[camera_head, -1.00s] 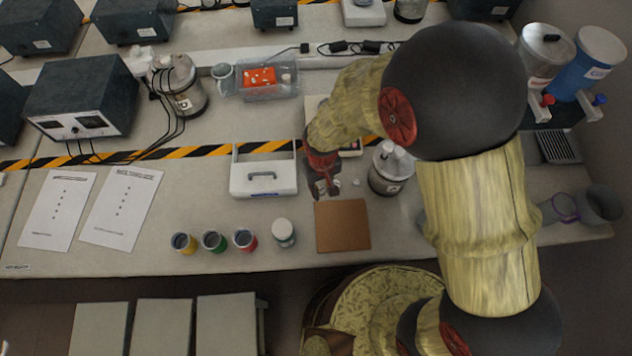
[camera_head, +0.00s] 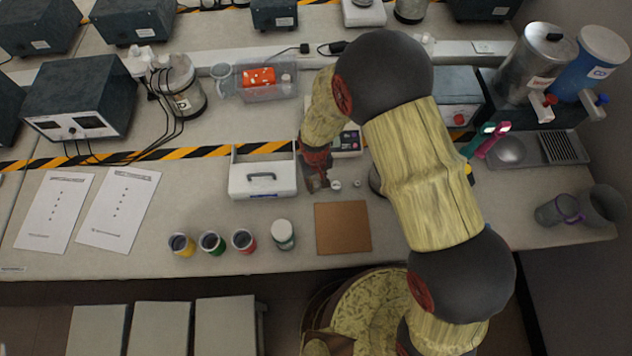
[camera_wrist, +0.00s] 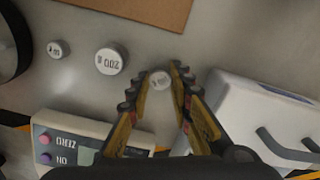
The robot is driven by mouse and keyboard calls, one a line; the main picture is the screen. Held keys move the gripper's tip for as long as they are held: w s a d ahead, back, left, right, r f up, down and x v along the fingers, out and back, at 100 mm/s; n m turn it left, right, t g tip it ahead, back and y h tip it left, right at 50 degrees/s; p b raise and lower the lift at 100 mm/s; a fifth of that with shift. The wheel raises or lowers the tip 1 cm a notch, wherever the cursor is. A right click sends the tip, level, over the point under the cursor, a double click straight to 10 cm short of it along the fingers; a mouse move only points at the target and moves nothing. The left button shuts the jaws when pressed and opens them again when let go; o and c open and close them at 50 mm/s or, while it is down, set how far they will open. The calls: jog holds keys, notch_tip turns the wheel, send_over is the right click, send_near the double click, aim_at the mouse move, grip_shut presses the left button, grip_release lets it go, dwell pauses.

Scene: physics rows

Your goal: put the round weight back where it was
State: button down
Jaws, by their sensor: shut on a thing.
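My gripper (camera_head: 320,184) is low over the bench, between the white box and the two loose weights. In the wrist view my gripper (camera_wrist: 160,80) is shut on a small round metal weight (camera_wrist: 160,80) held between the fingertips. I cannot tell whether this weight touches the bench. A larger round weight marked 200 (camera_wrist: 110,61) stands just beside the fingers, and a smaller round weight (camera_wrist: 57,49) stands farther left. In the head view these two are the larger weight (camera_head: 336,184) and the smaller weight (camera_head: 358,183), right of my gripper.
A white box with a handle (camera_head: 262,180) stands close left of my gripper. A scale (camera_head: 347,143) with ZERO and ON buttons is behind it. A brown board (camera_head: 342,228) lies in front. Several small jars, including a white-lidded jar (camera_head: 282,233), stand front left.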

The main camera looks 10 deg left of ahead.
aim_at(316, 184)
jog(key=shift+f, duration=0.15)
jog(key=c, duration=1.6)
grip_release()
notch_tip(316, 184, up, 12)
jog(key=shift+r+p, duration=0.2)
jog(key=shift+p, duration=0.55)
jog(key=shift+r, duration=0.1)
